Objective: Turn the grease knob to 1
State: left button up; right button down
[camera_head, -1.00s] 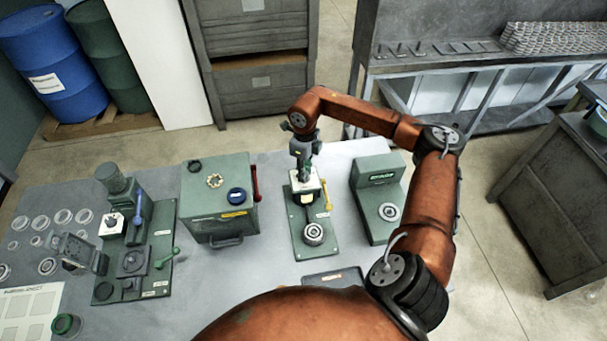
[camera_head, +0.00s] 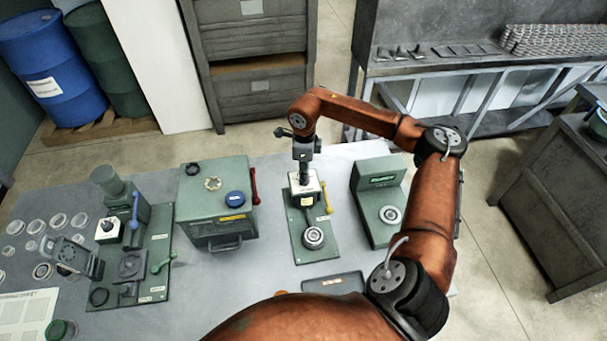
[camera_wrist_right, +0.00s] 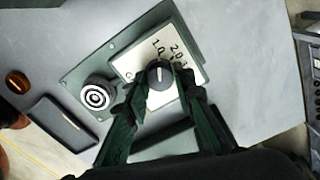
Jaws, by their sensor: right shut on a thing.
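In the right wrist view the pointer aims roughly at the 1.0 mark; part of the dial is hidden by the fingers. My right gripper (camera_head: 303,168) is over the plate from above in the head view. Its two green fingers are shut on the knob, one on each side. My left gripper is not in view.
The knob's green base also carries a round ringed part (camera_head: 313,237) and a yellow lever (camera_head: 327,198). A green box (camera_head: 215,190) stands left, a green gauge unit (camera_head: 381,200) right. A dark tray (camera_head: 335,283) lies in front.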

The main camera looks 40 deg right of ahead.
jog(key=shift+w+r, duration=0.15)
jog(key=c, duration=2)
grip_release()
jog(key=o, duration=0.4)
notch_tip(320, 180, up, 12)
jog(key=shift+f, duration=0.1)
